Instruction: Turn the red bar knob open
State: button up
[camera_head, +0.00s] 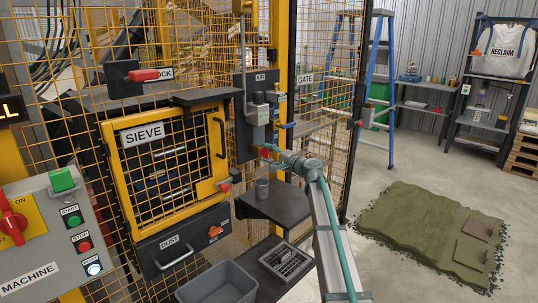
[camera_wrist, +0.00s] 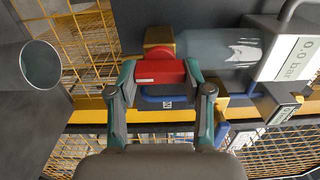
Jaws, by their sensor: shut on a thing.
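The red bar knob (camera_wrist: 160,72) lies crosswise in the wrist view, on a yellow fitting (camera_wrist: 158,47) beside a grey-blue glassy cylinder (camera_wrist: 218,48). My gripper (camera_wrist: 160,82) is shut on the knob, one finger at each end of the bar. A display (camera_wrist: 296,58) to the right reads 0.0 bar. In the head view my gripper (camera_head: 271,151) reaches the lower part of the dark AIR panel (camera_head: 241,110). Only a little red of the knob (camera_head: 264,152) shows there, the rest being hidden by the fingers.
A blue handle (camera_wrist: 165,103) sits just below the knob. The mesh GATE (camera_head: 325,120) stands behind my arm.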

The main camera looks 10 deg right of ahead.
jog(key=o, duration=1.2)
jog(key=shift+c, duration=0.2)
jog(key=v, duration=1.2)
